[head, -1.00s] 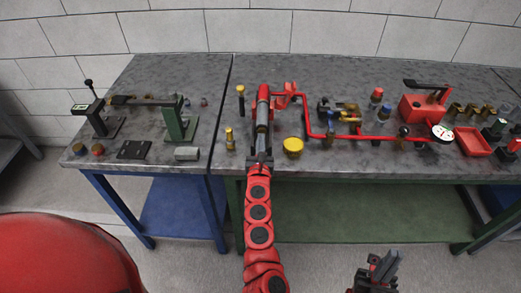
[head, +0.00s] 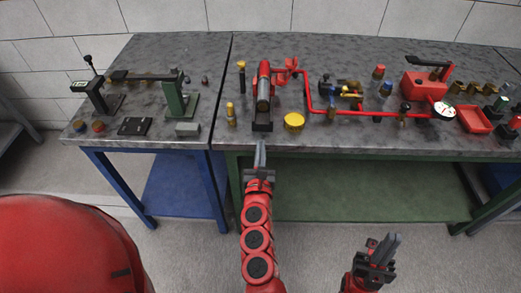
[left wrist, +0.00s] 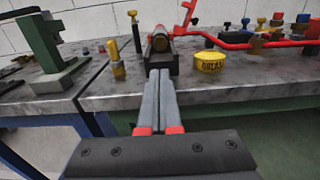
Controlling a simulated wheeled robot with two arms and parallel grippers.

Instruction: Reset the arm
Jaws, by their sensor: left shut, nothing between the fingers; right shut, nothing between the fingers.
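My left gripper (head: 261,156) is shut and empty, in front of the workbench's front edge. Its fingers point at the red and dark cylinder assembly (head: 264,98) on the bench, with a gap between them. The left wrist view shows the shut fingers (left wrist: 158,95) side by side and the end of the cylinder assembly (left wrist: 160,45) just beyond their tips. My right gripper (head: 391,244) is shut and empty, lower right in the head view, over the floor in front of the bench.
The grey bench top (head: 340,143) carries a yellow cap (head: 294,121), a red pipe (head: 345,112), a red pump box (head: 424,84) and a gauge (head: 445,109). A green stand (head: 180,100) stands on the left table. The floor in front is clear.

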